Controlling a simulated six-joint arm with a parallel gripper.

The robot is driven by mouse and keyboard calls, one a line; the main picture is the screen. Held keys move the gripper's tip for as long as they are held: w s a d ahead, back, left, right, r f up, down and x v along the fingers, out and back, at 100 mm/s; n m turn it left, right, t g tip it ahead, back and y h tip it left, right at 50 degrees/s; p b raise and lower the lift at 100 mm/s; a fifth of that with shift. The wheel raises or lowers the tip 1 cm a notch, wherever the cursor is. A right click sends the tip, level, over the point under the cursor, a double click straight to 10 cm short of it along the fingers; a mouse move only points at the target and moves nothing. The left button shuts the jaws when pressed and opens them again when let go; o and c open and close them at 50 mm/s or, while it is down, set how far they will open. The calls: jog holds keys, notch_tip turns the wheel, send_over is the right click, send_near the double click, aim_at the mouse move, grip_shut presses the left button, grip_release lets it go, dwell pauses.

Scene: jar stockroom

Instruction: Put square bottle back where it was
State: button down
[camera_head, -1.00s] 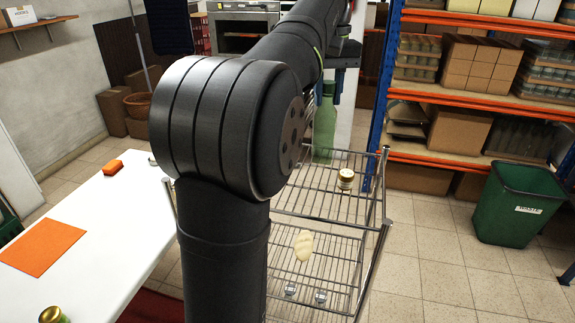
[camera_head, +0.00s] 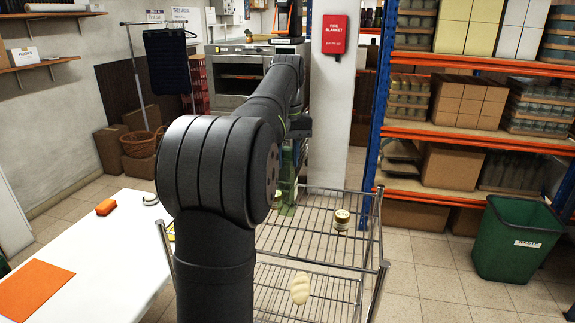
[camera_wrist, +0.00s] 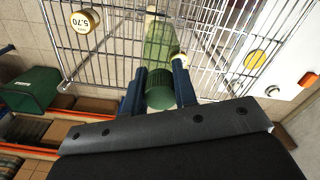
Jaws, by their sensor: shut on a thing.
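My gripper (camera_wrist: 158,88) is shut on a green bottle (camera_wrist: 160,42), with one dark finger on each side near the bottle's ribbed green cap end. In the head view the green bottle (camera_head: 287,182) shows beside my arm, partly hidden by it, at the back left of the wire rack (camera_head: 318,232). The wrist view shows the bottle over the rack's wires. I cannot tell whether its base touches the shelf. My gripper is mostly hidden behind my arm in the head view.
A gold-lidded jar (camera_head: 342,219) stands on the rack's top shelf; another jar (camera_head: 276,200) is partly hidden by my arm. A pale loaf-like thing (camera_head: 300,288) is lower down. A white table (camera_head: 110,240) holds an orange mat (camera_head: 32,286). A green bin (camera_head: 517,240) stands right.

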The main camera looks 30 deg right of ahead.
jog(key=shift+f, duration=1.2)
jog(key=c, duration=1.1)
grip_release()
jog(key=shift+c, duration=0.2)
notch_tip(320, 180, up, 12)
jog(key=shift+f, duration=0.2)
jog(key=o, duration=0.4)
jog(key=shift+r, duration=0.3)
